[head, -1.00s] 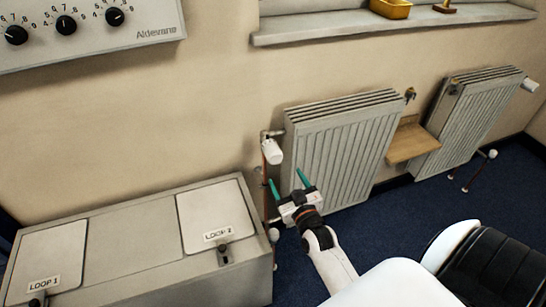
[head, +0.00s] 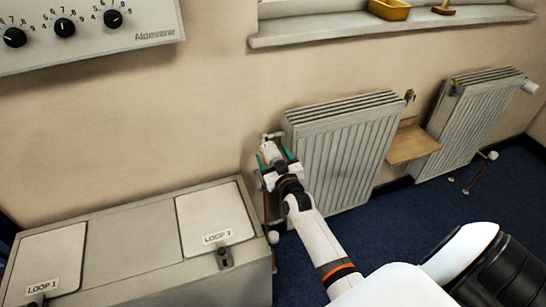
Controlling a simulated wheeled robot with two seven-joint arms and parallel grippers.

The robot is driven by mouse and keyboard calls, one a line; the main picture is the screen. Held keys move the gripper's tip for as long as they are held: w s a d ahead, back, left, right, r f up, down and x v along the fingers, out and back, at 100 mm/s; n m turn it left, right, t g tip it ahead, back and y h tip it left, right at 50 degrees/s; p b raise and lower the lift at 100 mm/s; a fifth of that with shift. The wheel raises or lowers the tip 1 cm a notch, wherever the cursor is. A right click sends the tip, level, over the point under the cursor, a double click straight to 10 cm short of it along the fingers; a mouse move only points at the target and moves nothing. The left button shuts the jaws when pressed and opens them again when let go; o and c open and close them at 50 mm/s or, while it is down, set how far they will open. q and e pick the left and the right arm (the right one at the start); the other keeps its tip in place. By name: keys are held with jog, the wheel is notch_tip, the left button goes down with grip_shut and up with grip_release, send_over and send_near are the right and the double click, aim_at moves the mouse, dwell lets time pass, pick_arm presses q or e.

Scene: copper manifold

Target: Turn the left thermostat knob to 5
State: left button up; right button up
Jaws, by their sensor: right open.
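The left thermostat knob (head: 269,149) is a white cylinder on the pipe at the upper left corner of the left radiator (head: 345,155). My right gripper (head: 274,158) is open at the knob, with one green fingertip on each side of it. I cannot tell whether the fingers touch it. The gripper hides the lower part of the knob, and no scale on it can be read. My left gripper is not in view.
A grey cabinet (head: 130,235) with Loop labels stands just left of the knob. A dial panel (head: 90,30) hangs above it. A wooden shelf (head: 412,143) sits between the left radiator and the right radiator (head: 470,122). A windowsill (head: 390,24) runs above.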

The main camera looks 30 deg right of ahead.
jog(key=shift+c, duration=0.3)
jog(key=c, duration=0.9)
jog(key=shift+n, duration=0.3)
jog(key=shift+n+p, duration=0.65)
jog(key=shift+n, duration=0.25)
jog(key=n, duration=0.2)
jog(key=shift+n+p, duration=0.3)
jog(key=shift+p, duration=0.05)
jog(key=n, duration=0.3)
jog(key=shift+a+f+n, duration=0.1)
jog(key=shift+n, duration=2.1)
